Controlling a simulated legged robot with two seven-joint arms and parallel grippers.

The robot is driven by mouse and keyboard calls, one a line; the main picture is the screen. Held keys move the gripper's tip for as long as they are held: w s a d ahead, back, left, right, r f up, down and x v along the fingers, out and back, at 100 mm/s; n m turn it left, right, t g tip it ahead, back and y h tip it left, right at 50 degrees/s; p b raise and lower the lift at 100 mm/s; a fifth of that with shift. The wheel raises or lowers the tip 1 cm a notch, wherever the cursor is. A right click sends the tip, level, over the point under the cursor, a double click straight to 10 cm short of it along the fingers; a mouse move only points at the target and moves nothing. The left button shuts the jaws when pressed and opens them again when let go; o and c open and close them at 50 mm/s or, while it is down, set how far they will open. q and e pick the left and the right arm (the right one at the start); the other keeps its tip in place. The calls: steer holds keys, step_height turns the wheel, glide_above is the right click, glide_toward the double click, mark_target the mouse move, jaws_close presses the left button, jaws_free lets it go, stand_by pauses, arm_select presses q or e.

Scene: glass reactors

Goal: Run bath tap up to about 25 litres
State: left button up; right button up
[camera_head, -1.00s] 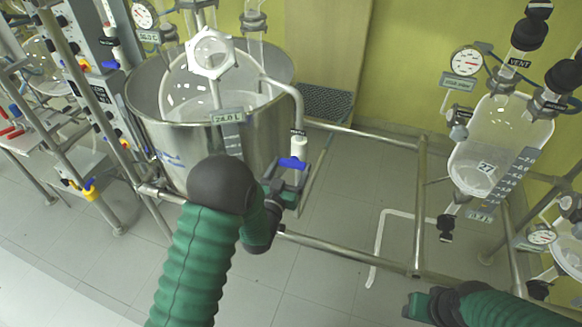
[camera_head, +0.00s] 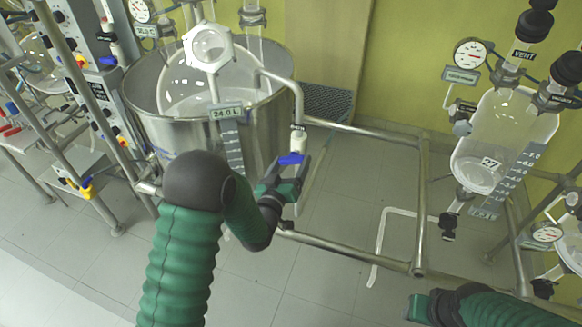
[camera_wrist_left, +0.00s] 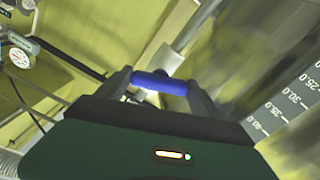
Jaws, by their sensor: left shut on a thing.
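The bath tap (camera_head: 298,141) is a white-bodied valve on a pipe at the right side of the steel bath (camera_head: 165,132). Its blue handle (camera_head: 291,159) sits between the fingers of my left gripper (camera_head: 290,168). In the left wrist view the blue handle (camera_wrist_left: 160,83) spans the two fingers of the left gripper (camera_wrist_left: 160,88), which is shut on it.
A steel frame (camera_head: 420,200) stands right of the bath. Racks with valves stand at the left. The tiled floor (camera_head: 330,225) shows open space.

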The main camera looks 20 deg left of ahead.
arm_select(q)
steer(key=shift+n+b, duration=0.6)
steer(key=shift+n, duration=0.9)
steer(key=shift+a, duration=0.1)
steer(key=o, duration=1.3)
steer(key=shift+o, duration=0.3)
steer(key=shift+s, duration=0.1)
